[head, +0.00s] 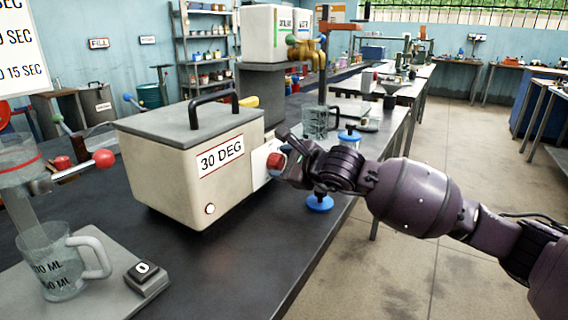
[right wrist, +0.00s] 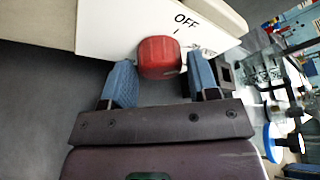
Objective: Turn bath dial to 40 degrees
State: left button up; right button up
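The bath is a cream box (head: 168,172) with a grey lid and black handle, standing on the dark bench. The red dial (head: 276,161) sits on a white plate (head: 262,165) at the bath's right side. In the right wrist view the red dial (right wrist: 159,57) lies between the two blue fingertips of my right gripper (right wrist: 160,82), below the word "OFF". The fingers are spread, with a gap visible on the dial's left; contact on its right is unclear. In the head view my right gripper (head: 289,166) is at the dial. My left gripper is not in view.
A glass jug (head: 62,262) and a small counter box (head: 147,274) stand at the front left, near a red-knobbed lever (head: 103,159). Behind my right gripper are a glass beaker (head: 319,122) and a blue-topped item (head: 349,137).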

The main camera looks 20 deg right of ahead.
jog(key=c, duration=0.6)
jog(key=shift+o, duration=0.2)
